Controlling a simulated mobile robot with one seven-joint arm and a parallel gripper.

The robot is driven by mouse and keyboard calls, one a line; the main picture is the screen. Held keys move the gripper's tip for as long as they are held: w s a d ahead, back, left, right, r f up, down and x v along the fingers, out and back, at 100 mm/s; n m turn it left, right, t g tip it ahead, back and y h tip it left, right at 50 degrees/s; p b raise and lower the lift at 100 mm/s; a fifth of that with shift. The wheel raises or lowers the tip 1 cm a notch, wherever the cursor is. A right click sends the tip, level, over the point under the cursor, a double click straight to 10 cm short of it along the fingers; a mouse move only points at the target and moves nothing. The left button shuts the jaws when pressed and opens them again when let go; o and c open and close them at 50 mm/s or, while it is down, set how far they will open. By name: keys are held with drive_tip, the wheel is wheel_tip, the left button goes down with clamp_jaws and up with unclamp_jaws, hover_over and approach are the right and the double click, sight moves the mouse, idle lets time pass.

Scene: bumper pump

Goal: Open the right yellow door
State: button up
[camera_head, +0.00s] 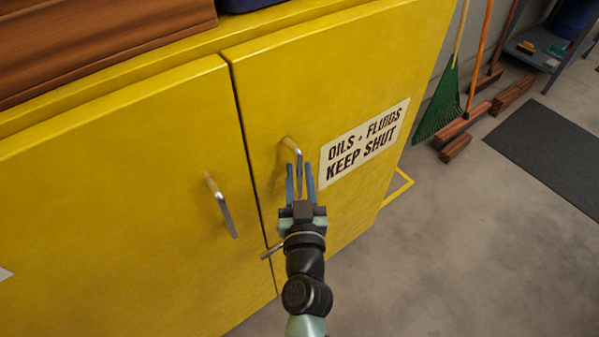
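The right yellow door (345,75) is shut, with a thin dark seam between it and the left yellow door (110,190). It bears a white label (363,142) reading "OILS + FLUIDS KEEP SHUT". Its metal handle (294,147) is a bent bar near the seam. My gripper (300,172) is in front of this handle, its two blue fingers apart, one on each side of the handle's lower part in the picture. I cannot tell whether the fingers touch it. The left door's handle (219,205) is free.
Wooden boards (100,40) and a dark blue object lie on the cabinet top. At the right stand a green rake (440,105), wooden blocks (456,147) and a grey shelf (535,50). A dark mat (550,150) lies on the floor.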

clamp_jaws()
idle(1.4)
